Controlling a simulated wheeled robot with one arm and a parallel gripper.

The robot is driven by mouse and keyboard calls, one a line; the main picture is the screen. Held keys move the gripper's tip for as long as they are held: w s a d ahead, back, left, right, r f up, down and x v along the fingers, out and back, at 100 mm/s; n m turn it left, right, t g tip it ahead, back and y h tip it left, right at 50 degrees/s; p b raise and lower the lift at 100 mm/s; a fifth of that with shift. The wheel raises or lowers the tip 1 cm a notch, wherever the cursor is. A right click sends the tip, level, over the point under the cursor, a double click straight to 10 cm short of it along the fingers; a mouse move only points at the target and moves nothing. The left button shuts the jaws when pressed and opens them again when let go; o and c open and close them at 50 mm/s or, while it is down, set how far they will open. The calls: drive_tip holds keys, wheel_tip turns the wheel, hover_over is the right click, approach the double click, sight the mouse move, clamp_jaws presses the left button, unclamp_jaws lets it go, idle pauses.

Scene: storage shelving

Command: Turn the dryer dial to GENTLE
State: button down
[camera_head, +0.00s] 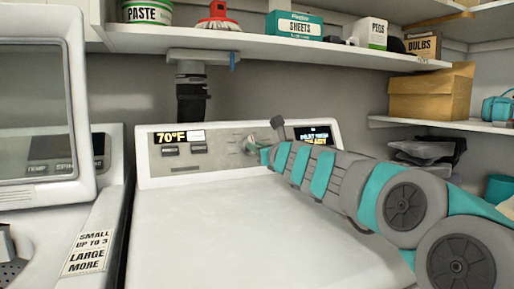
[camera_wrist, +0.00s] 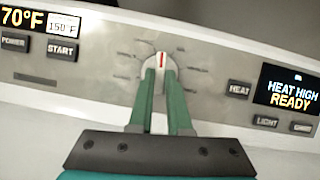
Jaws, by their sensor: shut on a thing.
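The dryer dial (camera_wrist: 161,60) is a pale round knob with a red pointer mark that points straight up in the wrist view. The labels around it are too blurred to read. My gripper (camera_wrist: 160,77) has its two green fingers shut on the dial, one on each side. In the head view my gripper (camera_head: 264,155) reaches from the right to the dial (camera_head: 249,144) on the dryer's control panel (camera_head: 215,160). The right display (camera_wrist: 290,92) reads HEAT HIGH READY. The left display (camera_wrist: 25,17) reads 70°F.
POWER (camera_wrist: 14,43), START (camera_wrist: 62,50), HEAT (camera_wrist: 239,89) and LIGHT (camera_wrist: 266,121) buttons flank the dial. A shelf (camera_head: 270,45) with boxes and a tub runs above the panel. A washer (camera_head: 40,110) stands at the left. The dryer top (camera_head: 230,220) is clear.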

drive_tip(key=shift+w+d+r+n+g+y, duration=0.1)
drive_tip(key=shift+d+n+g+y, duration=0.2)
drive_tip(key=shift+n, duration=0.5)
drive_tip(key=shift+a+n+g+y, duration=0.15)
drive_tip(key=shift+n+g+y, duration=0.35)
drive_tip(key=shift+n, duration=0.9)
drive_tip(key=c, duration=0.9)
unclamp_jaws()
drive_tip(key=shift+o, duration=0.2)
